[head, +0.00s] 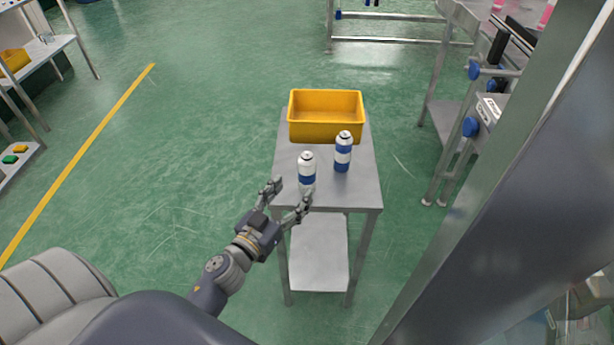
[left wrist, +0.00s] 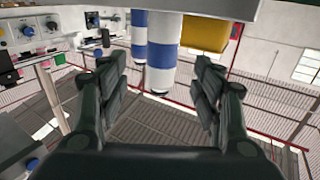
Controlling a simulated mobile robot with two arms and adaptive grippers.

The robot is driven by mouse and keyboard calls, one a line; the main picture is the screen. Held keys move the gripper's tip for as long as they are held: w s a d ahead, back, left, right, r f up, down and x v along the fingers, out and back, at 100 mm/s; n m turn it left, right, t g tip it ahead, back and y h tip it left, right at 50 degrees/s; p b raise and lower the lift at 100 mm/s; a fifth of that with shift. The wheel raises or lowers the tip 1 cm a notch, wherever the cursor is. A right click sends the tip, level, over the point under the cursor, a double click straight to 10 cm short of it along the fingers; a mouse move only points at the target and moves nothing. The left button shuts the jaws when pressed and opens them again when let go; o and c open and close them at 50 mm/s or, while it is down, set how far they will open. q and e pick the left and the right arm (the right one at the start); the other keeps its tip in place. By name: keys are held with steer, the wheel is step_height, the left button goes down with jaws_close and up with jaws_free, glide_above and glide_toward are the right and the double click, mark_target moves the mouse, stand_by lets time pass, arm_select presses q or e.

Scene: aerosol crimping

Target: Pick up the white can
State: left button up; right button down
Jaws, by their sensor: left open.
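A white can with a blue band (head: 307,169) stands upright near the front left of the small metal table. A second white and blue can (head: 344,152) stands upright farther back and to the right. My left gripper (head: 291,192) is open and empty at the table's front edge, just in front of the nearer can. In the left wrist view, which looks upside down, the nearer can (left wrist: 162,52) shows between the two open fingers (left wrist: 160,78). The other can (left wrist: 139,38) is partly behind it. My right gripper is not in view.
A yellow bin (head: 326,132) sits at the back of the metal table (head: 350,194), behind the cans. A lower shelf (head: 319,270) is bare. A workstation with blue knobs (head: 471,127) stands to the right. Green floor to the left of the table is clear.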

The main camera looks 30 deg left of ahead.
mark_target(302, 178)
arm_select(q)
steer(key=w, duration=0.3)
steer(key=shift+w+d+p, duration=0.1)
steer(key=shift+w+p, duration=0.3)
steer(key=shift+w, duration=2.25)
steer(key=shift+c, duration=0.5)
steer(key=c, duration=1.1)
